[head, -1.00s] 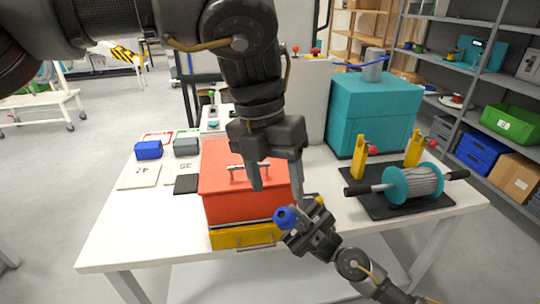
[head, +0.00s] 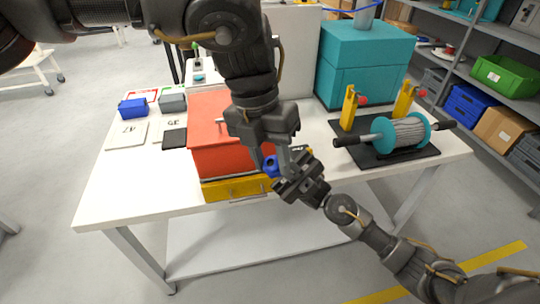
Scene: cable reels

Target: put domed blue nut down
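The domed blue nut (head: 270,167) is in front of the red box, above the yellow drawer, at the tip of my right gripper (head: 281,178). My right gripper appears shut on it. My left gripper (head: 270,158) points down from above, with its fingertips at either side of the nut in the picture. I cannot tell whether those fingers touch the nut. Part of the nut and the contact faces are hidden by the two grippers.
The red box (head: 208,135) stands on a yellow drawer unit (head: 230,190) on the white table (head: 130,205). A reel (head: 408,132) sits on a black stand at right, with yellow posts. A blue bin (head: 133,108), grey bin (head: 172,103) and flat plates are at left. The front left tabletop is clear.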

